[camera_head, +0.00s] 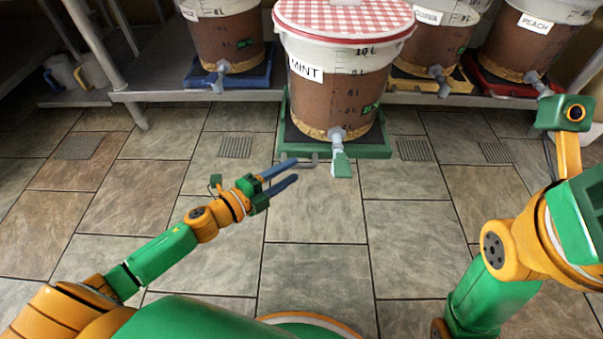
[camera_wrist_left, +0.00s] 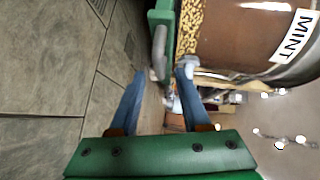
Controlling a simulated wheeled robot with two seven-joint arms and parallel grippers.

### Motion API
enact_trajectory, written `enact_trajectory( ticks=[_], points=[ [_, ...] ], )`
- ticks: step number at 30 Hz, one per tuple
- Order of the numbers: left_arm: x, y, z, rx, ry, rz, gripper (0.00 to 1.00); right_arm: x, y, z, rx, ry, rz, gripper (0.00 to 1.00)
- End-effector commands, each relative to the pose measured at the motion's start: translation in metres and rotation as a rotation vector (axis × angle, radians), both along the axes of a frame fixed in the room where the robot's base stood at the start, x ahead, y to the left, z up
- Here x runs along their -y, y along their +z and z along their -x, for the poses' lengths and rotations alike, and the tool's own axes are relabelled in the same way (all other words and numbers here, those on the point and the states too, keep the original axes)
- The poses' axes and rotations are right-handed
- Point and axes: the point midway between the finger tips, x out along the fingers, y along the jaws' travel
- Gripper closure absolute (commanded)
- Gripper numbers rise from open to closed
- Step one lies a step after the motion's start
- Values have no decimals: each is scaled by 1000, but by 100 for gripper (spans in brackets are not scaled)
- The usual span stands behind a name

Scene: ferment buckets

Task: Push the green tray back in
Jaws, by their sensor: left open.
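The green tray (camera_head: 375,152) sticks out past the front edge of the shelf. It carries the bucket labelled MINT (camera_head: 335,95), with a checked lid and a tap (camera_head: 339,150) over the tray's front. In the left wrist view the fingers (camera_wrist_left: 160,75) are apart, the handle between or just beyond the tips; contact is unclear. My right fingers are not visible.
Other buckets stand on a blue tray (camera_head: 264,77), a yellow tray (camera_head: 405,84) and a red tray (camera_head: 496,93) along the shelf. A metal shelf post (camera_head: 100,55) stands at the left. The tiled floor (camera_head: 320,250) in front is clear.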

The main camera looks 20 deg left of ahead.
Motion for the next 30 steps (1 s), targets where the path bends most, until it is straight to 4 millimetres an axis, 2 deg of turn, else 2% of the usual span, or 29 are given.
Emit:
enact_trajectory(
  ticks=[3,7,18,19,21,24,30],
  points=[
    [9,-5,-17,3,0,-2,53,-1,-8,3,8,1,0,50],
    [16,-7,-30,0,1,2,53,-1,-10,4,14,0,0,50],
    [20,-6,-35,-3,3,1,53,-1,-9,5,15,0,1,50],
    [20,-6,-35,-3,3,1,58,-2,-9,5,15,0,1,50],
    [20,-6,-35,-3,3,1,77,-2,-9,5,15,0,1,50],
    [20,-7,-35,-3,2,1,100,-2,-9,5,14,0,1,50],
    [20,-7,-35,-3,2,1,100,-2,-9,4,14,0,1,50]
  ],
)
